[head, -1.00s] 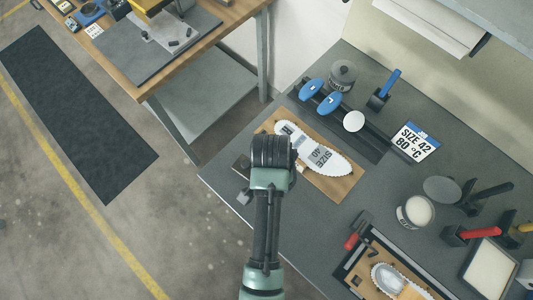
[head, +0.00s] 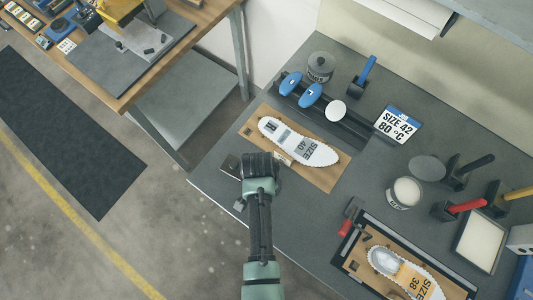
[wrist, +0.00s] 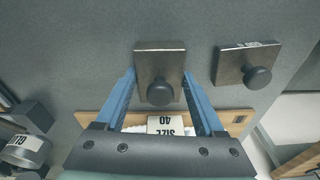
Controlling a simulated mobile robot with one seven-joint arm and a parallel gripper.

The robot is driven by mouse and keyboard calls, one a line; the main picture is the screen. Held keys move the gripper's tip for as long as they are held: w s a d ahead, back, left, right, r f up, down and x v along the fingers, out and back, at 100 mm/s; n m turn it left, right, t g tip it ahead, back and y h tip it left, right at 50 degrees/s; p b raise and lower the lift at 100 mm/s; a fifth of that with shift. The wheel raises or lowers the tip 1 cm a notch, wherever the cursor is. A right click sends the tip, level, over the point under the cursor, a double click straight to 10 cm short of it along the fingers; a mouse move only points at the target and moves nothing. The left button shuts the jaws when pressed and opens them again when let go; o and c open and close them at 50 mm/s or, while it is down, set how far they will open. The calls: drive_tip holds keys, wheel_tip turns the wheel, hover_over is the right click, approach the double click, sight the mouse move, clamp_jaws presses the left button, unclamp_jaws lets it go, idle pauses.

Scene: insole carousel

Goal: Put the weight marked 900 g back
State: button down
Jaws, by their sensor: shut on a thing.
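My gripper (wrist: 159,76) is shut on a dark square weight with a round black knob (wrist: 157,57). In the wrist view the two blue fingers press on its opposite sides. No mark on this weight can be read. A second weight like it (wrist: 232,68) stands to the right, apart from the fingers. It has a white label on one edge, too slanted to read. In the head view my gripper (head: 261,165) is over the front edge of the wooden board and hides the held weight. A dark block (head: 231,165) shows just left of it.
The wooden board (head: 325,178) carries a white insole marked SIZE 40 (head: 297,143). A tray with a SIZE 38 insole (head: 405,272) lies lower right.

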drive_tip(key=shift+w, duration=0.1)
unclamp_jaws()
drive_tip(key=shift+f, duration=0.1)
wheel_tip(320, 180, up, 12)
drive_tip(key=s, duration=0.1)
drive_tip(key=w+r+n+t, duration=0.3)
drive_tip(key=w+r+t, duration=0.5)
drive_tip(key=w+r, duration=0.9)
wheel_tip(320, 180, up, 18)
drive_tip(key=w+n+t, duration=0.1)
drive_tip(key=w+t, duration=0.1)
drive_tip(key=t, duration=0.4)
drive_tip(key=s+r+n+t, duration=0.1)
drive_tip(key=s+r+t, duration=0.3)
drive_tip(key=r, duration=0.7)
drive_tip(key=s+r+n+t, duration=0.2)
drive_tip(key=s+r+t, duration=0.2)
drive_tip(key=r, duration=0.7)
drive_tip(key=s+r+n+t, duration=0.1)
drive_tip(key=s+r+t, duration=0.3)
drive_tip(key=r, duration=0.7)
drive_tip(key=shift+s+r, duration=0.25)
drive_tip(key=shift+s, duration=0.95)
